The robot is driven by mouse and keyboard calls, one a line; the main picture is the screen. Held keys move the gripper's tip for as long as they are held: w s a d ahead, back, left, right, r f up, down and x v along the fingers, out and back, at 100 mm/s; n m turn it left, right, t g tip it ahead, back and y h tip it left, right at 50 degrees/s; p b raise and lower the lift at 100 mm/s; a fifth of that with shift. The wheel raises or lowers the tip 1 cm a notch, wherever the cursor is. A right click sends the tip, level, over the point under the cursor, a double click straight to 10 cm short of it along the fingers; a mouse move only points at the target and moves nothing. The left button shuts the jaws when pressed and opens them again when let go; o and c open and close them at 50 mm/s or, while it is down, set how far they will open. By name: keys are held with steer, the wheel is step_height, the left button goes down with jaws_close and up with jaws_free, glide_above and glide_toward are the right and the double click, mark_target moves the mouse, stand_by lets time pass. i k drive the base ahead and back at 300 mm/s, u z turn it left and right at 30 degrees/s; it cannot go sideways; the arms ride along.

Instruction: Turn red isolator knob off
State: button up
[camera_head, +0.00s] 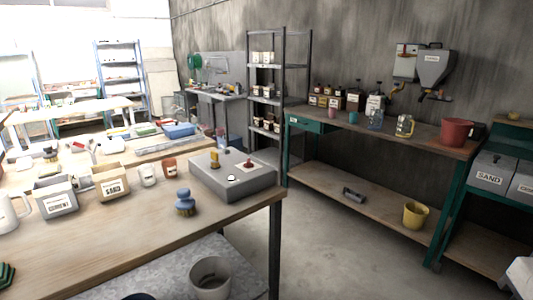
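A grey control box (236,188) sits on the right end of the wooden workbench (130,235) in the head view. On its top is a small dark red knob (249,165), towards the back right. A small yellow-brown part (214,159) stands at the left of the top, and a white round spot (232,178) lies nearer the front. The knob is too small to tell which way it is turned.
A blue-grey knobbed object (185,203) stands in front of the box. Labelled bins (112,183) and small cups (148,176) stand to its left. Open floor (320,240) lies right of the workbench, before a green-legged bench (380,200) along the wall.

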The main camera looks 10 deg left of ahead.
mark_target(248, 165)
steer(key=u, duration=0.05)
steer(key=i, duration=1.15)
steer(key=u, duration=1)
